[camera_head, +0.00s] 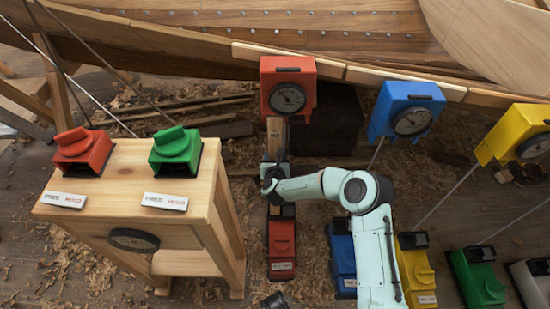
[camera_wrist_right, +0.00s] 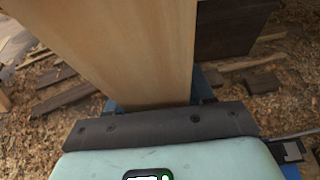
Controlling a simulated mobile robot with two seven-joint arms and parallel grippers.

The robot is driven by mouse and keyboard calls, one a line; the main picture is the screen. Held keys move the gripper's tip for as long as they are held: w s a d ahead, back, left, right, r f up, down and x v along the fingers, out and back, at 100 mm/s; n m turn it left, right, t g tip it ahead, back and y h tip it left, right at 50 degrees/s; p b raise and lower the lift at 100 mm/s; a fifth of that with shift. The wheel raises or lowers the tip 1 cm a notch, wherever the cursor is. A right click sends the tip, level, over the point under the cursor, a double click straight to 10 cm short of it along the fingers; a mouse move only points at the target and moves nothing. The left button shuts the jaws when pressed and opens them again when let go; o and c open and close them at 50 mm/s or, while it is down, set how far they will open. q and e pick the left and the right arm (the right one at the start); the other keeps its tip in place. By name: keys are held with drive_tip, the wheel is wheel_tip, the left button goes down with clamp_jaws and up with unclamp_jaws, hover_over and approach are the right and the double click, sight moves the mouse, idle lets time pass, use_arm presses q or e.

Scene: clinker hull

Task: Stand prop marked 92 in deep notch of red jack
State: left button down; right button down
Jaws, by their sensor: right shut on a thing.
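The red jack has a red gauge head (camera_head: 287,85) under the hull planking and a red base (camera_head: 281,240) on the ground. My right gripper (camera_head: 272,172) is between them, shut on a pale wooden prop (camera_head: 277,130). The prop looks upright below the gauge head; its marking is too small to read surely. In the right wrist view the prop (camera_wrist_right: 135,45) rises from between the jaws, with no number showing. The notch, and whether the prop touches it, cannot be made out. My left gripper is not clearly in view.
Blue (camera_head: 409,108) and yellow (camera_head: 520,137) gauge heads stand to the right, with blue, yellow and green (camera_head: 479,277) bases below. A wooden stand (camera_head: 120,185) with red and green switches is at the left. A dark piece shows at the bottom edge.

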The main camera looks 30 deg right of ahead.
drive_tip(key=shift+w+d+r, duration=0.1)
idle(0.3)
drive_tip(key=shift+c, duration=1.7)
unclamp_jaws()
use_arm(q)
drive_tip(key=w+d+r+t+p, duration=0.1)
drive_tip(key=w+r+p, duration=0.3)
drive_tip(key=w, duration=0.4)
drive_tip(key=shift+r+m+t, duration=0.3)
drive_tip(key=shift+r+t, duration=0.1)
drive_tip(key=shift+t, duration=0.5)
use_arm(e)
drive_tip(key=v, duration=1.3)
drive_tip(key=shift+s+r, duration=0.1)
drive_tip(key=shift+s, duration=0.1)
use_arm(q)
drive_tip(key=shift+s+r+p, duration=0.15)
drive_tip(key=shift+r+p, duration=0.3)
use_arm(e)
drive_tip(key=shift+s+a, duration=0.7)
drive_tip(key=shift+s, duration=0.35)
drive_tip(key=shift+s+a, duration=0.7)
drive_tip(key=shift+s, duration=0.35)
use_arm(q)
drive_tip(key=shift+s, duration=0.1)
use_arm(e)
drive_tip(key=shift+s, duration=0.1)
